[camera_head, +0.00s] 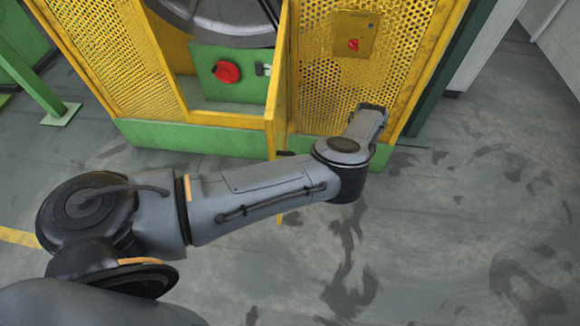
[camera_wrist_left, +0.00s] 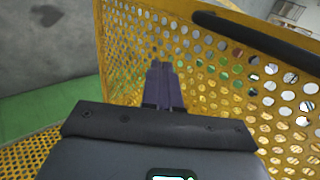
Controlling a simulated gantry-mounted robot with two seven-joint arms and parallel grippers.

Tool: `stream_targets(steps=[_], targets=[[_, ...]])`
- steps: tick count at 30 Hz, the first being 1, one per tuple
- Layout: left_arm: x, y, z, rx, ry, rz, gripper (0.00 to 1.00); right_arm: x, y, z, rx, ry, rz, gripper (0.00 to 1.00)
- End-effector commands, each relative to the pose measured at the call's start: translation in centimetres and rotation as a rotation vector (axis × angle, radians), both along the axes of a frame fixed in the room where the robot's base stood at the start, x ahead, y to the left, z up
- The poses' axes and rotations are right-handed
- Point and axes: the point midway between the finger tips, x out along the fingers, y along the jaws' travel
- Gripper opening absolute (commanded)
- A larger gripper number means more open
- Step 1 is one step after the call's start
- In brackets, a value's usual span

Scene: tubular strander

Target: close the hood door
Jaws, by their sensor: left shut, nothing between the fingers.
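The hood door (camera_wrist_left: 225,75) is a yellow perforated panel with a long black handle (camera_wrist_left: 262,42) in the left wrist view. In the head view, a narrow yellow panel (camera_head: 281,80) stands nearly edge-on beside the opening and appears to be this door, standing open. My left gripper (camera_wrist_left: 162,68) is shut and empty, its fingers in front of the perforated panel and apart from the handle. Whether the fingertips touch the panel cannot be told. In the head view my left gripper (camera_head: 371,112) is by the lower right mesh panel, its fingertips unclear. My right gripper is not in view.
The fixed yellow mesh panel (camera_head: 318,100) carries a box with a red knob (camera_head: 353,45). A green panel with a red button (camera_head: 227,72) shows in the opening. A green base strip (camera_head: 190,137) runs below. The grey floor (camera_head: 460,230) at the right is clear.

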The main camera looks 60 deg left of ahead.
Motion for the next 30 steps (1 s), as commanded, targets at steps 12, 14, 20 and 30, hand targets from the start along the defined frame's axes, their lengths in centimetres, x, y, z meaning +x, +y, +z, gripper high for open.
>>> stream_targets(steps=[12, 14, 20, 30], targets=[[-4.5, 2.6, -2.3, 0.003, 0.003, 0.001, 0.00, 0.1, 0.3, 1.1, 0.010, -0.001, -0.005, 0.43], [-4.9, 2.8, -2.3, 0.002, 0.003, 0.001, 0.00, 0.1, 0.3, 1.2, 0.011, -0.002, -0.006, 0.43], [-5.5, 3.2, -2.3, 0.001, 0.000, -0.001, 0.00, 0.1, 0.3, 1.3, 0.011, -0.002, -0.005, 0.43], [-5.6, 3.3, -2.3, -0.001, -0.001, 0.000, 0.00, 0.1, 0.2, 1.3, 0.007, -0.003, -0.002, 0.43]])
